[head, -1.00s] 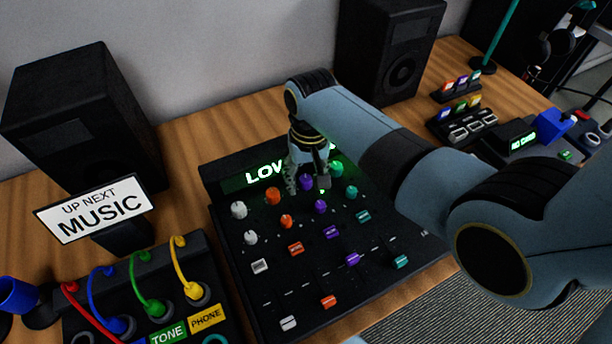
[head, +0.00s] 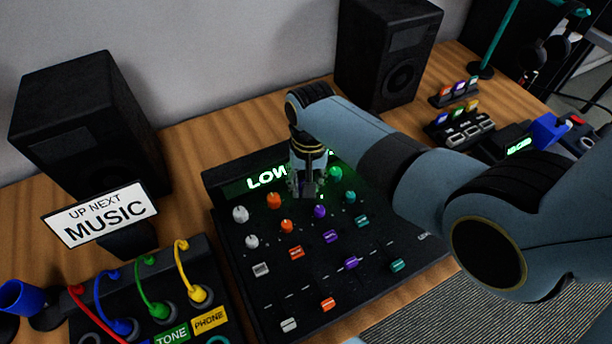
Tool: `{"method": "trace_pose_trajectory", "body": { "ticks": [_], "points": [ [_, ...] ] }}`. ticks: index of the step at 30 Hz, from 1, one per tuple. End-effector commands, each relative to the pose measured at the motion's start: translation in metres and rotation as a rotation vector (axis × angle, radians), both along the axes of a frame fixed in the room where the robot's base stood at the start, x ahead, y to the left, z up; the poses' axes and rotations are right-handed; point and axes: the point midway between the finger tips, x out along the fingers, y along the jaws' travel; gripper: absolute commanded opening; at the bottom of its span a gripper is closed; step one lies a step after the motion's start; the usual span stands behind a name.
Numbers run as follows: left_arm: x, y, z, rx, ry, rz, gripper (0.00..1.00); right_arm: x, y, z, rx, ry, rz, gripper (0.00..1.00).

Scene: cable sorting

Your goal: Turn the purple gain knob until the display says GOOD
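The black mixer (head: 230,290) lies on the desk with rows of coloured knobs and faders. Its display (head: 262,179) shows green letters reading LOW; my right arm covers the part to the right. My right gripper (head: 307,192) points down over the top knob row, between the orange knob (head: 274,201) and the green knob (head: 336,174). It hides the top purple knob there, so I cannot tell whether its fingers grip it. A lower purple knob (head: 320,211) shows just below the gripper. My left gripper is not in view.
Speakers stand at left (head: 85,125) and back (head: 390,55). An UP NEXT MUSIC sign (head: 100,214) stands left of the mixer, above a patch box (head: 205,260) with coloured cables. Small devices (head: 465,130) sit at right.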

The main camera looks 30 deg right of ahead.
Motion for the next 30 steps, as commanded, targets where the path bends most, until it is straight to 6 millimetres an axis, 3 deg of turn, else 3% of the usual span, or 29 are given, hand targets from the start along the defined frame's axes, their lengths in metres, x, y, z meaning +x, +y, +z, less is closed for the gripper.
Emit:
{"method": "trace_pose_trajectory", "body": {
  "ticks": [1, 6, 15, 16, 20, 30],
  "points": [
    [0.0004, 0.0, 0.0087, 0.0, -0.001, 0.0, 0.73, -0.0005, 0.0001, 0.0042, 0.0, 0.002, -0.053, 0.0],
    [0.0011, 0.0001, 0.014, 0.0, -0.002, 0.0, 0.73, -0.0002, 0.0001, 0.0017, 0.0, 0.001, -0.179, 0.0],
    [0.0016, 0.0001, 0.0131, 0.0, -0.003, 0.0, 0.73, 0.0, 0.0001, 0.0, -0.001, 0.0, -0.193, 0.0],
    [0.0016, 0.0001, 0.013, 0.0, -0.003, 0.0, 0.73, 0.0001, 0.0, 0.0, -0.001, 0.0, -0.193, 0.3],
    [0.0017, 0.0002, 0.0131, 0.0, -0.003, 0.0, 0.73, 0.0, 0.0001, 0.0001, -0.001, 0.0, -0.192, 0.47],
    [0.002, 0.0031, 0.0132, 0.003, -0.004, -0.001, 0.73, 0.0008, 0.0005, 0.0007, 0.001, -0.001, -0.191, 0.51]
  ]
}}
